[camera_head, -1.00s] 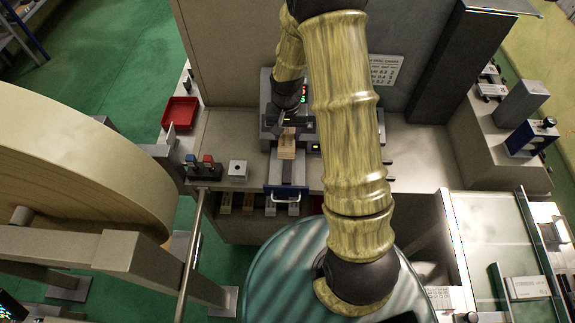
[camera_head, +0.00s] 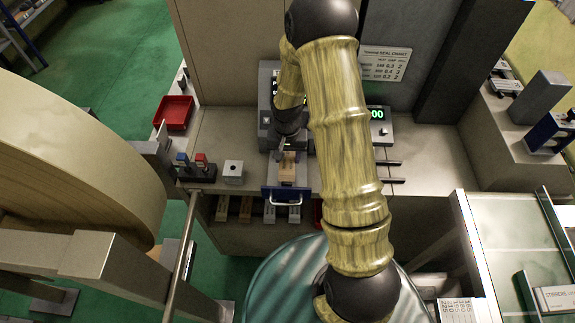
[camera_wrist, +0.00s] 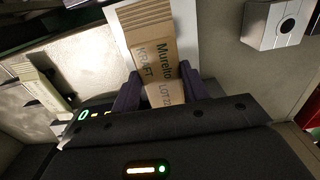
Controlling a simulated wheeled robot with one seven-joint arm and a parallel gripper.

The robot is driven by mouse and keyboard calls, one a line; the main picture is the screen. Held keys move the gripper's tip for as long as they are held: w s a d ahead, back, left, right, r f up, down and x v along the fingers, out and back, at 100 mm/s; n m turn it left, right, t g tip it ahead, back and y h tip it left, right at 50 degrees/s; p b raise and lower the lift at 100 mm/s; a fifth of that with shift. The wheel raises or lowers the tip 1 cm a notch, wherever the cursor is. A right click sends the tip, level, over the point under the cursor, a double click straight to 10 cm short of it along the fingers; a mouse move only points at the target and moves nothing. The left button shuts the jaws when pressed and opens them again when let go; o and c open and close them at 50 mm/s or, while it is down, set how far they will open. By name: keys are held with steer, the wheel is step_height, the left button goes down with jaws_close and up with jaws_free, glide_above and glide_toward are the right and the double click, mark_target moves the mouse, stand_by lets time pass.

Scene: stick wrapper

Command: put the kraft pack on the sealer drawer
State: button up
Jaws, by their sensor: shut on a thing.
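A pale flat surface shows under and beside the pack. In the head view the pack (camera_head: 287,167) is over the sealer drawer (camera_head: 287,191), which is pulled out and has a blue front with a light handle. My gripper (camera_head: 287,150) is above it, partly hidden by my wrist. I cannot tell whether the pack touches the drawer.
The sealer (camera_head: 268,110) stands behind the drawer, partly hidden by my arm. A red tray (camera_head: 175,112) is farther left. Packs (camera_head: 245,208) sit on a shelf below.

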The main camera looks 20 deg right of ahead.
mark_target(287, 159)
steer(key=shift+f+b, duration=1.45)
steer(key=shift+f, duration=0.45)
steer(key=shift+f, duration=0.15)
steer(key=o, duration=1)
step_height(287, 159, up, 12)
steer(key=shift+r+b, duration=0.2)
steer(key=shift+b, duration=0.9)
